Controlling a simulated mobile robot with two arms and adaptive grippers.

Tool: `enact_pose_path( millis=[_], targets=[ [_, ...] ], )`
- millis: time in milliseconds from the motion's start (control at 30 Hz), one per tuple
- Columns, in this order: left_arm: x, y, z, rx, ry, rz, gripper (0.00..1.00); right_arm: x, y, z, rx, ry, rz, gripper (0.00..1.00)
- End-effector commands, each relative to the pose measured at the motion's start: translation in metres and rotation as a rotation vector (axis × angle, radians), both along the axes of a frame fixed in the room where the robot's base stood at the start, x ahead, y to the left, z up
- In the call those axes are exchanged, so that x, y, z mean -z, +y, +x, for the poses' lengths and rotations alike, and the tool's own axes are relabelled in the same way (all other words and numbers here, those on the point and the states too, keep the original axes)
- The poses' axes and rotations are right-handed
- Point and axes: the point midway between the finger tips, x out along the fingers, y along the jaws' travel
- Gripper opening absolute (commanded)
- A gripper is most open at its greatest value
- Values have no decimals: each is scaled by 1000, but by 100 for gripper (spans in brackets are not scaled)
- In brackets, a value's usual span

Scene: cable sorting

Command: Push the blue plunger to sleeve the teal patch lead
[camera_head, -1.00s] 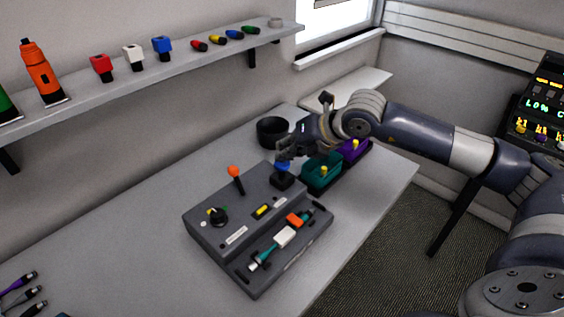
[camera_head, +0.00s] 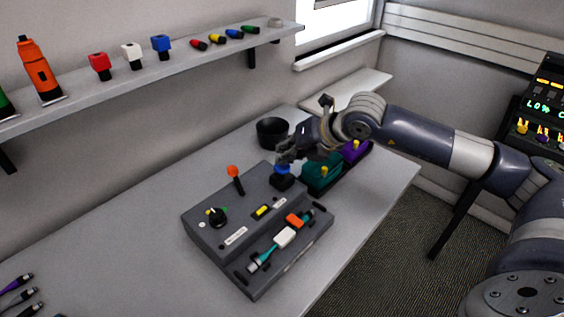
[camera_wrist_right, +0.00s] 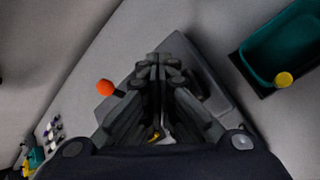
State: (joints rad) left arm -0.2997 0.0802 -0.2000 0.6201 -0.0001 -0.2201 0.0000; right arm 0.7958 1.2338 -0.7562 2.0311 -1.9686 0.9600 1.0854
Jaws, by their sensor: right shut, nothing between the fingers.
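The blue plunger (camera_head: 282,168) stands on its black base at the far right end of the grey machine (camera_head: 203,228). The teal patch lead (camera_head: 267,254) lies in the machine's front bed, with a white block (camera_head: 285,237) and an orange block (camera_head: 295,220) along it. My right gripper (camera_head: 284,153) is shut and empty, just above and behind the plunger; I cannot tell whether it touches. In the right wrist view the shut fingers (camera_wrist_right: 156,62) point over the machine and the plunger is hidden. My left gripper is not in view.
An orange-knobbed lever (camera_head: 233,172) and a black dial (camera_head: 216,217) stand on the machine. A teal bin (camera_head: 321,174) and a purple bin (camera_head: 355,152) sit close to the right gripper. A black bowl (camera_head: 271,132) is behind. Loose cables (camera_head: 20,290) lie at the lower left.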

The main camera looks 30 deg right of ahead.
Motion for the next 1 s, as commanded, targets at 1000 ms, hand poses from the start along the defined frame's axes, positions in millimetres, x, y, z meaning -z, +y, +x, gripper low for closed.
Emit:
enact_pose_path(
  millis=[1000],
  targets=[
    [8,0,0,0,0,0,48,5,0,0,-1,3,0,0]
  ],
)
